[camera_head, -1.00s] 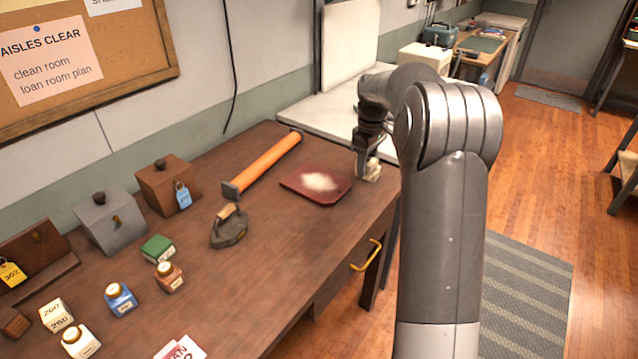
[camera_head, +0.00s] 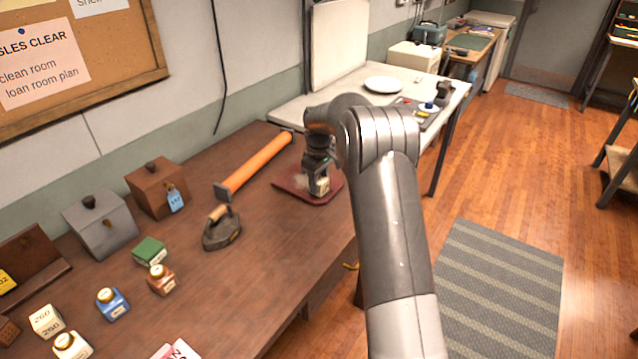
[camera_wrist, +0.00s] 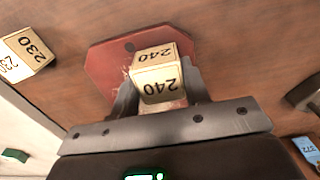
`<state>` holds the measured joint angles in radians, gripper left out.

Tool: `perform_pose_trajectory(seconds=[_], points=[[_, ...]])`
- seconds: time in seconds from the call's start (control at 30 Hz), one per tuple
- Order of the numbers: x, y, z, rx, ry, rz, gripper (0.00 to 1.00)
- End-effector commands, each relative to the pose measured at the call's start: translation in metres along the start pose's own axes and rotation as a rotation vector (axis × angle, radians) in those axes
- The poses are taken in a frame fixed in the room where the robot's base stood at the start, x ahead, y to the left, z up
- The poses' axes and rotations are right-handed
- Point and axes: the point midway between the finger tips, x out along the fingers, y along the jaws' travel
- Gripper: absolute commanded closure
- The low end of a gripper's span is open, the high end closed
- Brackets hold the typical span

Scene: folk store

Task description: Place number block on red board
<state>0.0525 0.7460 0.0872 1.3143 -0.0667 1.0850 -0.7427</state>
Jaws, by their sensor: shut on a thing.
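A cream block marked 240 (camera_wrist: 158,82) sits between the fingers of my gripper (camera_wrist: 162,98), which is shut on it. In the head view the held block (camera_head: 321,187) shows at the tip of my gripper (camera_head: 320,178), over the right part of the red board (camera_head: 296,186). The red board (camera_wrist: 100,62) lies behind the block in the wrist view. I cannot tell whether the block touches the board. Another cream block marked 230 (camera_wrist: 27,52) shows at the left of the wrist view. A block marked 260 (camera_head: 46,321) stands at the near left of the table.
An orange-handled hammer (camera_head: 258,163) lies just left of the board. A flat iron (camera_head: 221,230), small bottles (camera_head: 112,303) and a green block (camera_head: 150,250) stand on the brown table. Lidded boxes (camera_head: 157,187) line the wall. A white table (camera_head: 290,112) adjoins behind.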

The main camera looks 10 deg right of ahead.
Motion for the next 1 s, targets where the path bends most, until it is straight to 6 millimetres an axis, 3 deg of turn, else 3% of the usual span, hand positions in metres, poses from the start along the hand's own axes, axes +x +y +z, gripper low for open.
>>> perform_pose_trajectory(seconds=[0.4,0.43,0.6,0.7,1.0], points=[[0.0092,0.0003,0.0002,0.0,0.0,0.0,0.8],[0.0087,0.0003,0.0001,0.0,0.001,0.001,0.55],[0.0085,0.0003,0.0002,0.0,0.001,0.001,0.41],[0.0084,0.0003,0.0002,0.0,0.001,0.001,0.36],[0.0021,0.0005,0.0002,0.0,0.001,0.001,0.36]])
